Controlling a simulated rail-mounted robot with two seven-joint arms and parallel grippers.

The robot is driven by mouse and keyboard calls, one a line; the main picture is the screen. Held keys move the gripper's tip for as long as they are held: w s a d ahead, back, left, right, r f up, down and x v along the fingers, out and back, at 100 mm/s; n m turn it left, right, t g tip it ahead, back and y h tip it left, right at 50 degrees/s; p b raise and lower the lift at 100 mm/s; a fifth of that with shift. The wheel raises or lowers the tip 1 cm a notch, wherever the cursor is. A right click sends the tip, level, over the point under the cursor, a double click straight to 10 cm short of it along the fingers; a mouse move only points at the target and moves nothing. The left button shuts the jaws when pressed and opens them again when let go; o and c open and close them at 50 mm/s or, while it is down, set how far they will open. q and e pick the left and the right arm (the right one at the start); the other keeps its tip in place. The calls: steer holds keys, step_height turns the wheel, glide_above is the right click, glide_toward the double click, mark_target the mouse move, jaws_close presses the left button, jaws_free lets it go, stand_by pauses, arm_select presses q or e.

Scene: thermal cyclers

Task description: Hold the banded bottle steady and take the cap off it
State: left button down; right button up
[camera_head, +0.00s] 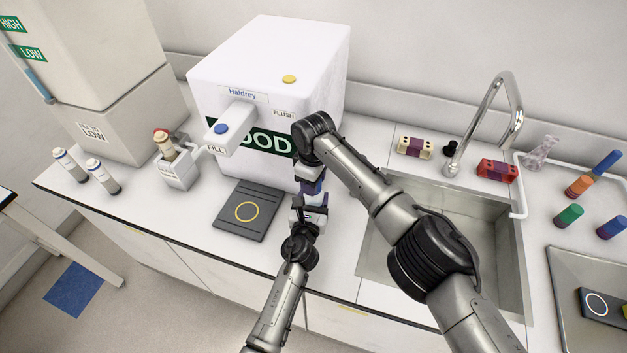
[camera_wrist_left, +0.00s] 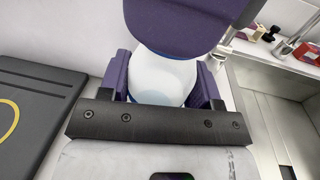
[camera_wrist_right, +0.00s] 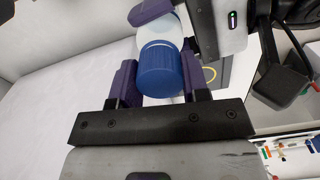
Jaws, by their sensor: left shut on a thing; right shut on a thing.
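The bottle (camera_wrist_left: 165,78) is a smooth white body between the purple fingers of my left gripper (camera_wrist_left: 163,85), which is shut on it. In the head view my left gripper (camera_head: 311,202) is in front of the big white machine, below my right gripper (camera_head: 312,178). My right gripper (camera_wrist_right: 158,80) is shut on the blue ribbed cap (camera_wrist_right: 160,68). The white bottle (camera_wrist_right: 152,40) shows right behind the cap, with no clear gap between them. My right gripper's purple finger covers the bottle's top in the left wrist view.
The white machine (camera_head: 265,60) stands close behind the grippers. A dark pad (camera_head: 247,208) with a yellow ring lies left of them, the sink (camera_head: 440,235) right. Two bottles (camera_head: 85,172) and a holder (camera_head: 178,172) with a red-capped bottle stand further left.

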steer(key=shift+r, duration=0.25)
steer(key=shift+r, duration=0.85)
steer(key=shift+r, duration=0.15)
steer(key=shift+r, duration=1.9)
arm_select(q)
steer(key=shift+c, duration=1.2)
jaws_free()
